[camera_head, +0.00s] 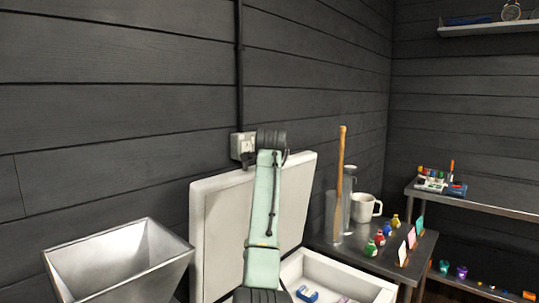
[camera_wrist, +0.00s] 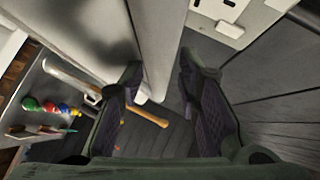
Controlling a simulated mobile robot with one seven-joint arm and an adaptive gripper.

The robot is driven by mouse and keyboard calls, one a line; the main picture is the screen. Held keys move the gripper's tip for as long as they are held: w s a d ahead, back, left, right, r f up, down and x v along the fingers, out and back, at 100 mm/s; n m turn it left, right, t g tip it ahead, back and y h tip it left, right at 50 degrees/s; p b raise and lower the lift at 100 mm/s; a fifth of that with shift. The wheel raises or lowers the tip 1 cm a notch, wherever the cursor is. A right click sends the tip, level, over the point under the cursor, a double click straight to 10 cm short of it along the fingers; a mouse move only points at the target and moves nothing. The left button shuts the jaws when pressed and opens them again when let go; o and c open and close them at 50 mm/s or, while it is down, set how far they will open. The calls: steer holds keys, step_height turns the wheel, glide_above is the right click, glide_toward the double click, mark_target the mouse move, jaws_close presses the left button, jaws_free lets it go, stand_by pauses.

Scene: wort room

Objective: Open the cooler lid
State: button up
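The cooler's white lid (camera_head: 214,225) stands raised and nearly upright in the head view, leaning toward the wall. The open white cooler body (camera_head: 355,287) is in front of it, with a small blue item (camera_head: 307,294) inside. In the wrist view the lid's edge (camera_wrist: 160,40) runs between the fingers of my gripper (camera_wrist: 160,75). The fingers are apart, one on each side of the edge; I cannot tell whether either touches it. In the head view my arm covers part of the lid, and the fingers cannot be made out clearly.
A metal hopper (camera_head: 120,262) stands at the left. At the right, a side table (camera_head: 405,272) holds a wooden-handled paddle (camera_head: 341,165) in a clear cylinder, a white mug (camera_head: 365,208) and small coloured bottles (camera_head: 380,238).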

steer(key=shift+s+a+f, duration=0.1)
steer(key=v, duration=1.2)
